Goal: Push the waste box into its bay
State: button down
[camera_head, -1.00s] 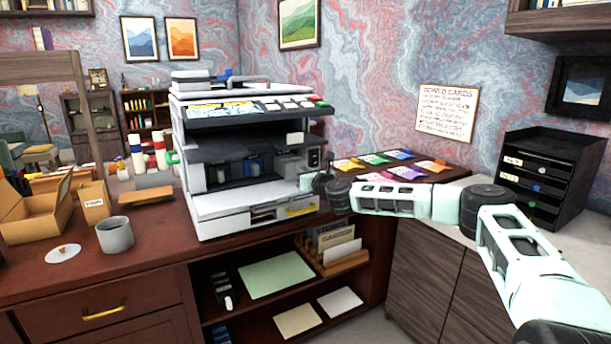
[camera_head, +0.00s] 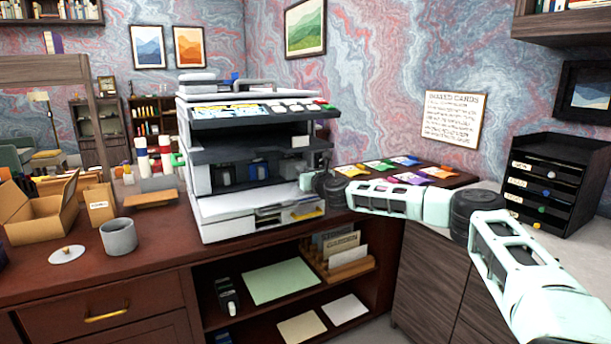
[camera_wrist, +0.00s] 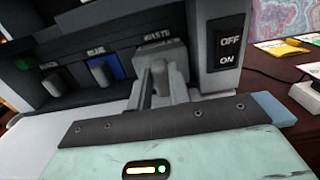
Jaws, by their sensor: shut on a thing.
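The grey waste box (camera_wrist: 176,60) shows in the wrist view under the WASTE label, at the right end of the row of bays inside the printer. My gripper (camera_wrist: 154,84) reaches into the printer's open front, its narrow fingers close together on the near side of the box. They appear shut on it, though the contact is partly hidden. In the head view my gripper (camera_head: 306,182) is at the right side of the white and black printer (camera_head: 225,208). The waste box cannot be made out clearly there.
An OFF/ON switch panel (camera_wrist: 230,48) stands just right of the waste bay. A blue cartridge (camera_wrist: 103,70) sits in the neighbouring bay on the left. Coloured cards (camera_head: 380,167) lie right of the printer, and a black drawer unit (camera_head: 553,185) stands farther right.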

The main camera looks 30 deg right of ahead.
aim_at(296, 165)
jog(key=shift+w+a+b, duration=0.1)
jog(key=shift+w+b, duration=1.7)
jog(key=shift+w, duration=1.45)
jog(key=c, duration=1.2)
grip_release()
jog(key=shift+s, duration=0.15)
